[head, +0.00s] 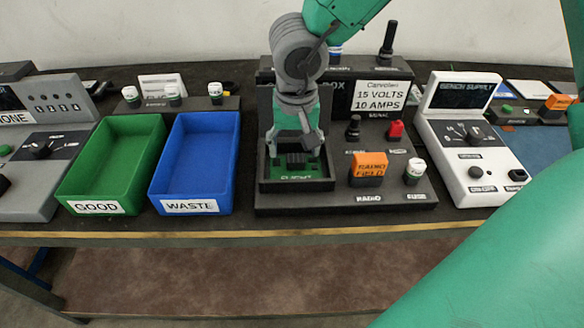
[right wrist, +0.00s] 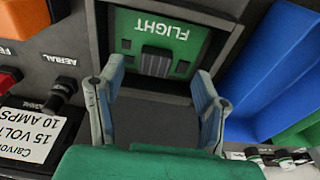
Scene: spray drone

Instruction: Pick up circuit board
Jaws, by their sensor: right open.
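The circuit board is a green board marked FLIGHT with a dark block on it. In the head view the board (head: 298,182) lies in a recess of the dark console, mostly hidden by my right gripper. In the right wrist view the board (right wrist: 185,40) shows at the top, beyond the fingertips. My right gripper (head: 298,148) points down over the recess. In the right wrist view its fingers (right wrist: 160,85) are spread apart, one each side of the board's dark block (right wrist: 156,60), with nothing held. I cannot tell whether they touch the board. My left gripper is not in view.
The console (head: 400,195) carries an orange RADIO FIELD block (head: 369,167), knobs and a voltage sign (head: 381,96). An empty blue WASTE bin (head: 190,207) and an empty green GOOD bin (head: 98,208) stand left of it. A white bench supply (head: 470,155) stands right.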

